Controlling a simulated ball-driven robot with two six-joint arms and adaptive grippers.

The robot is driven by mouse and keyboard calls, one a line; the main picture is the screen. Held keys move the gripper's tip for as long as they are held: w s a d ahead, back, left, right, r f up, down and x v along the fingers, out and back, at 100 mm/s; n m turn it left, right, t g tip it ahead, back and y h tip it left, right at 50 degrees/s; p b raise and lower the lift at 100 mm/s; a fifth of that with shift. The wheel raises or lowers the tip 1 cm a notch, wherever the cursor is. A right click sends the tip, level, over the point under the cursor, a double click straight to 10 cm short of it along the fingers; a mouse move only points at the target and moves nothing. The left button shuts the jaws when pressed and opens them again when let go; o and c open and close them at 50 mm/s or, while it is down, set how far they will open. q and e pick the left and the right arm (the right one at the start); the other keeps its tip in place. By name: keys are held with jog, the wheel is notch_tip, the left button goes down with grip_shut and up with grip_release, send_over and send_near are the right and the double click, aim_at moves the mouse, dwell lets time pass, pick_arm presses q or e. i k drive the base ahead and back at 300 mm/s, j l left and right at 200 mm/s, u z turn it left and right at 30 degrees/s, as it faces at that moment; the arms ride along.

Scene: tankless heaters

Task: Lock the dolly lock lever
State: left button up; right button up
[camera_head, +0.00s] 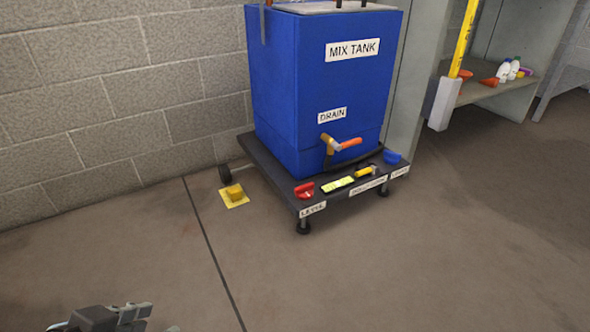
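The dark dolly (250,163) carries the blue mix tank (300,80) by the wall. On its front edge a small yellow-handled lever (364,172) lies near a long label (368,186) whose text is too small to read surely; this looks like the lock lever. A red knob (303,190) is at the left front corner and a blue knob (392,157) at the right. Part of my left gripper (112,318) shows at the bottom left, well away from the dolly; its fingertips are not clear. My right gripper is out of view.
A drain valve with an orange handle (350,143) sticks out above the lever. A yellow block on a floor plate (235,194) lies left of the dolly. A shelf (490,92) with bottles and a yellow pole (463,40) stand to the right. The floor in front is clear.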

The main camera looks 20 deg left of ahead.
aim_at(371, 170)
jog(key=i+j+u, duration=0.1)
jog(key=i+u, duration=0.15)
jog(key=i, duration=1.1)
